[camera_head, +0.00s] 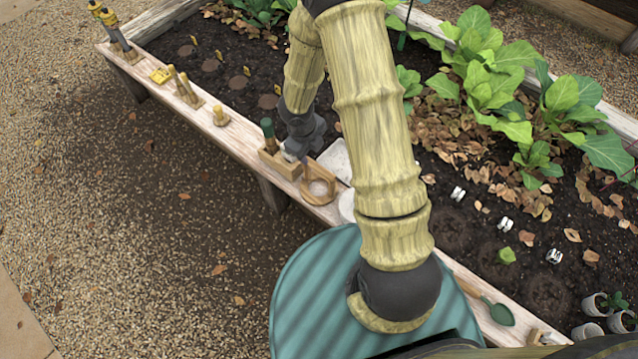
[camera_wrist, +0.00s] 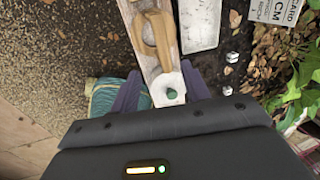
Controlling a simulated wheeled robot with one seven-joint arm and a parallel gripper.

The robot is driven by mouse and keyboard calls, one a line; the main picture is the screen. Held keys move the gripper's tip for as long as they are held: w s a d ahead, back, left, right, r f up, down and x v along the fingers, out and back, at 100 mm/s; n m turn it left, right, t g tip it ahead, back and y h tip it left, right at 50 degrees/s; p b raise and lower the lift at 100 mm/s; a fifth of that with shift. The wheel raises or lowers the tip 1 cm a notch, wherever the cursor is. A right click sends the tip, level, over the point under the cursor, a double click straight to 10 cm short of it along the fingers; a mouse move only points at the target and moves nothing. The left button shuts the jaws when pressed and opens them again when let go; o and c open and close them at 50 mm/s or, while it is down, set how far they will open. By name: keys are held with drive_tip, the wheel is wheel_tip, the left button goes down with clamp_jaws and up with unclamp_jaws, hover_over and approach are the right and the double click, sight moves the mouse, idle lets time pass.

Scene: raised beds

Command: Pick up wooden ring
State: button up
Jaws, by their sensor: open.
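The wooden ring (camera_head: 306,181) rests on the plank edge of the raised bed, beside a white tray (camera_head: 335,160). In the wrist view the brown ring (camera_wrist: 163,40) lies ahead of the fingertips, above them in the picture. My gripper (camera_head: 303,160) is open and empty above the plank. In the wrist view its two purple fingers (camera_wrist: 161,74) spread on either side of a whitish round thing with a green centre (camera_wrist: 158,92). The fingers do not touch the ring. My arm hides part of the plank in the head view.
A wooden block with a green-handled tool (camera_head: 267,131) stands just left of the ring. A white round item (camera_head: 347,204) sits close by, partly behind my arm. A green trowel (camera_head: 500,313) lies lower right. Gravel (camera_head: 130,220) is clear.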

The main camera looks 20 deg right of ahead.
sight(317, 166)
drive_tip(key=f+b, duration=0.1)
drive_tip(key=f, duration=0.1)
drive_tip(key=f+b, duration=0.1)
drive_tip(key=f, duration=0.2)
drive_tip(key=w+d+f+b, duration=0.1)
drive_tip(key=f+b, duration=0.1)
drive_tip(key=shift+f, duration=0.4)
drive_tip(key=shift+d+f, duration=0.15)
drive_tip(key=shift+f, duration=0.25)
drive_tip(key=shift+w+d+f+b, duration=0.2)
drive_tip(key=shift+f+b, duration=0.4)
drive_tip(key=shift+f, duration=0.25)
drive_tip(key=shift+w+d+f+b, duration=0.2)
drive_tip(key=shift+f+b, duration=0.35)
drive_tip(key=shift+f, duration=0.25)
drive_tip(key=shift+w+d+f+b, duration=0.1)
drive_tip(key=shift+d+f+b, duration=0.1)
drive_tip(key=shift+f+b, duration=0.55)
drive_tip(key=shift+c, duration=0.5)
clamp_jaws()
